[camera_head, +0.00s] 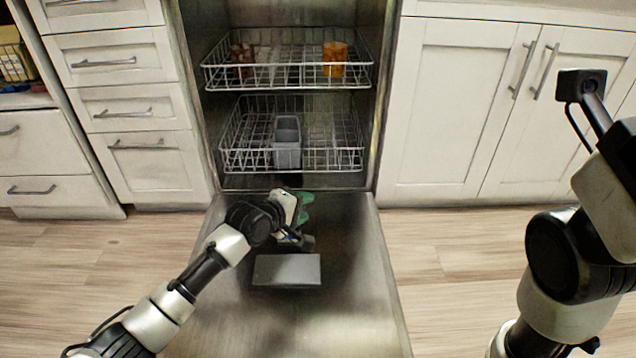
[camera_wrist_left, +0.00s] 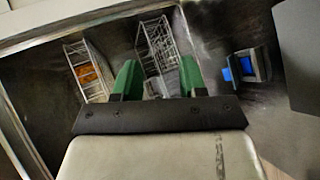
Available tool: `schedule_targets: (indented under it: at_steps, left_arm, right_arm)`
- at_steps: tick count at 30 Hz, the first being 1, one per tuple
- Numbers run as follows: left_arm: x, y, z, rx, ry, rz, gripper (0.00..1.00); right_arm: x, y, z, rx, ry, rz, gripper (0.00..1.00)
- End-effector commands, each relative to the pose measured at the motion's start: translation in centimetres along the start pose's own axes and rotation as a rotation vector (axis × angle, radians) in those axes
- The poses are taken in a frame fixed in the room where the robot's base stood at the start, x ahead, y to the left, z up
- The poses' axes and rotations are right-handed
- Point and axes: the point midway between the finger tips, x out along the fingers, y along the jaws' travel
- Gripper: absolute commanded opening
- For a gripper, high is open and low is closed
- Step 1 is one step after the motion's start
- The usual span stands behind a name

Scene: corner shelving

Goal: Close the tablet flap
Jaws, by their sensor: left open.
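The tablet flap (camera_head: 287,270) is a flat grey panel standing open on the lowered dishwasher door. In the left wrist view the flap (camera_wrist_left: 302,50) appears as a large grey panel at the right edge. Beside it is the tablet compartment (camera_wrist_left: 247,66) with bright blue inside, mostly hidden in the head view. My left gripper (camera_head: 304,207) has green fingers, is open and empty, and is over the door just beyond the flap. In the wrist view its fingers (camera_wrist_left: 158,78) are apart, left of the compartment. My right gripper's fingers do not show.
The dishwasher door (camera_head: 350,310) lies open. The upper rack (camera_head: 290,85) holds an orange cup (camera_head: 335,58); the lower rack (camera_head: 340,160) holds a grey cutlery basket (camera_head: 287,145). White cabinets stand either side. My right arm (camera_head: 570,255) is at the right, clear of the door.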

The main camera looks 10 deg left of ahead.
Motion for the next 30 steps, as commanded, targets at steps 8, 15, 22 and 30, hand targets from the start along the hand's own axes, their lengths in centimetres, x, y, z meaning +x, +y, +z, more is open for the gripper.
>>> schedule_targets:
  at_steps: [8,15,22,30]
  left_arm:
    - [-2.5,3.6,4.0,0.204,0.01,0.225,0.42]
    - [-5.4,6.5,6.6,0.358,0.059,0.407,0.42]
    - [-8.2,8.7,8.4,0.473,0.125,0.546,0.42]
    - [-10.0,9.9,9.2,0.54,0.176,0.625,0.42]
  right_arm:
    - [1.9,0.4,0.6,0.0,0.0,0.0,0.43]
    - [3.1,0.6,1.0,0.0,0.0,0.0,0.43]
    - [4.0,0.8,1.3,0.0,0.0,0.0,0.43]
    - [4.4,0.9,1.4,0.0,0.0,0.0,0.43]
